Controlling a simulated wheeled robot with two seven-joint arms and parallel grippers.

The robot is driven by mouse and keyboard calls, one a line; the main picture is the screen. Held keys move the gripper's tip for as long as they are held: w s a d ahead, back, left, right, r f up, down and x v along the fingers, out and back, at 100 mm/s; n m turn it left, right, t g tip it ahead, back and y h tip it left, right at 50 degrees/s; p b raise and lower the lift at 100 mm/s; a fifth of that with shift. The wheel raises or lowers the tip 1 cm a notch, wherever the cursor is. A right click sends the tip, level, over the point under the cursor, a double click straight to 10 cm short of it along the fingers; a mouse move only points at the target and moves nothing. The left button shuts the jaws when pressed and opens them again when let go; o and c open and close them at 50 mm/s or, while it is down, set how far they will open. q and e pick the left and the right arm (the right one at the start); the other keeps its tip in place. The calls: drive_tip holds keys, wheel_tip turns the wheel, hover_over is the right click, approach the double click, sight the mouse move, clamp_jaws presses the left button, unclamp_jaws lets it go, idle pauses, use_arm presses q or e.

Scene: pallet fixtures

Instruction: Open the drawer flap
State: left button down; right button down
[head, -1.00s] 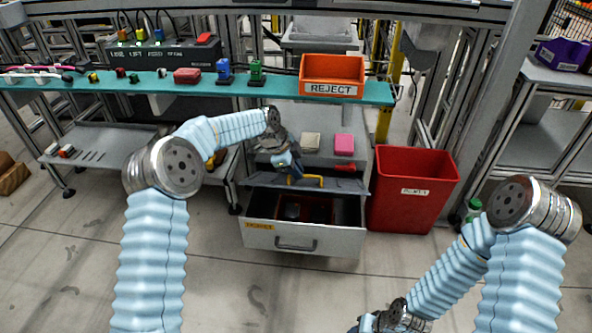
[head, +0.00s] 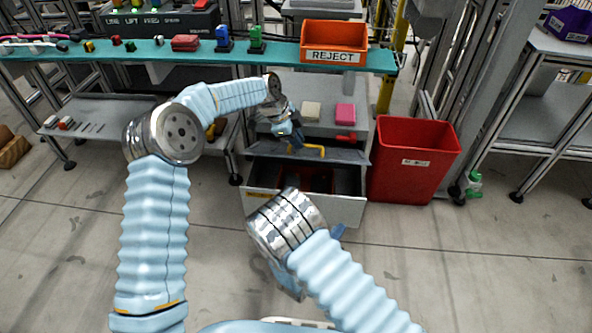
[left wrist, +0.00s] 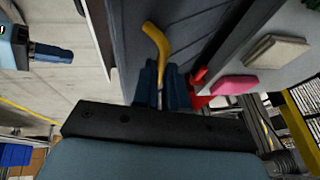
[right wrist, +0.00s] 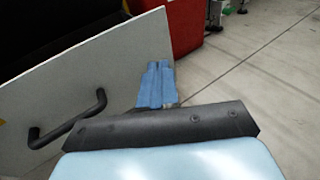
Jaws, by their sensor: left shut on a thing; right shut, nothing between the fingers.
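The drawer flap (head: 345,155) is a dark grey panel with a yellow handle (head: 313,151), tilted above the pulled-out drawer. My left gripper (head: 296,142) is shut on this handle. In the left wrist view its fingers (left wrist: 166,90) close around one end of the handle (left wrist: 155,42), beside the flap (left wrist: 205,30). The drawer's pale front panel (head: 345,211) is partly hidden by my right arm. In the right wrist view, my right gripper (right wrist: 156,85) is shut and empty near the edge of the drawer front (right wrist: 100,75), right of its black handle (right wrist: 70,120).
A red bin (head: 415,165) stands close right of the drawer. A beige block (head: 311,112), a pink block (head: 345,113) and a red handle (head: 346,137) are behind the flap. The orange reject tray (head: 334,40) is on the teal shelf.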

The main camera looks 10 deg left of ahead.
drive_tip(key=a+r+n+t+y, duration=0.3)
drive_tip(key=a+y, duration=0.1)
drive_tip(key=a, duration=0.3)
drive_tip(key=a+r+n+t+y, duration=0.2)
drive_tip(key=a+n+t+y, duration=0.15)
drive_tip(key=a, duration=0.35)
drive_tip(key=shift+y, duration=0.25)
drive_tip(key=x, duration=1)
drive_tip(key=shift+w+d+r, duration=0.15)
drive_tip(key=shift+w+r, duration=0.15)
drive_tip(key=shift+r, duration=0.1)
drive_tip(key=shift+w+r, duration=0.45)
drive_tip(key=shift+r, duration=0.3)
drive_tip(key=shift+w+r, duration=0.45)
drive_tip(key=shift+r, duration=0.3)
